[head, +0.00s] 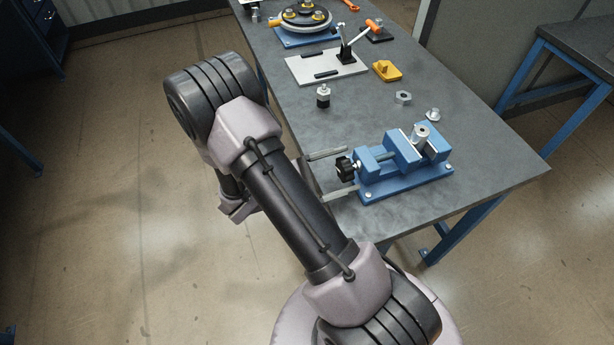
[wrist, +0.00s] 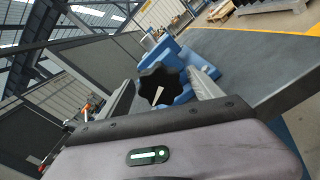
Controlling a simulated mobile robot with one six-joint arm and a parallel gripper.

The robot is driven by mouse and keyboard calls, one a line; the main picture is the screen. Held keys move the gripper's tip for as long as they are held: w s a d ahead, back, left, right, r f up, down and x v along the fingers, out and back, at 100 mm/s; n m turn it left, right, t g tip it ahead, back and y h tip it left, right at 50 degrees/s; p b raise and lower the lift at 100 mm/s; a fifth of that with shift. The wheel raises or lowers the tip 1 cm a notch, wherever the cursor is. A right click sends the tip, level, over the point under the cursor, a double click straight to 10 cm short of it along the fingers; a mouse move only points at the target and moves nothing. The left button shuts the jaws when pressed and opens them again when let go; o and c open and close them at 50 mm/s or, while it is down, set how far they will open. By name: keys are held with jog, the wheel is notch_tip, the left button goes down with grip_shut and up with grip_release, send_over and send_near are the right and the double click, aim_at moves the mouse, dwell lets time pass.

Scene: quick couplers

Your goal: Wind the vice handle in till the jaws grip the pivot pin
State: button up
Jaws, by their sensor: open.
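The blue vice (head: 403,168) stands on a blue base near the front right of the table. Its black knob handle (head: 345,168) sticks out at its left end. The handle also shows in the wrist view (wrist: 161,86), with a pale mark on its face. A grey metal pivot pin (head: 420,134) stands upright at the vice jaws; whether the jaws touch it I cannot tell. My gripper (head: 335,172) is open, its two fingers on either side of the handle and apart from it. In the wrist view the fingers (wrist: 160,96) flank the handle.
A small black and silver fitting (head: 323,96), a nut (head: 403,98) and a flanged metal part (head: 432,114) lie behind the vice. Farther back are a yellow block (head: 386,70), a grey plate with a toggle clamp (head: 327,66) and a round blue-based fixture (head: 306,22).

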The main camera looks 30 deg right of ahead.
jog(key=p+v, duration=0.4)
jog(key=v, duration=1.3)
jog(key=shift+a, duration=0.2)
jog(key=s+d+n, duration=0.1)
jog(key=d+n, duration=0.1)
jog(key=d, duration=0.4)
jog(key=s+d+n, duration=0.1)
jog(key=d+n, duration=0.1)
jog(key=d, duration=0.3)
jog(key=s+d+n+b, duration=0.1)
jog(key=s+d+n, duration=0.1)
jog(key=d, duration=0.4)
jog(key=shift+s+d+f, duration=0.1)
jog(key=shift+s+d, duration=0.05)
jog(key=shift+d, duration=0.2)
jog(key=c, duration=1.4)
jog(key=shift+o, duration=0.2)
jog(key=shift+m+p, duration=0.3)
jog(key=shift+m, duration=0.1)
jog(key=o, duration=1.4)
jog(key=shift+c, duration=0.2)
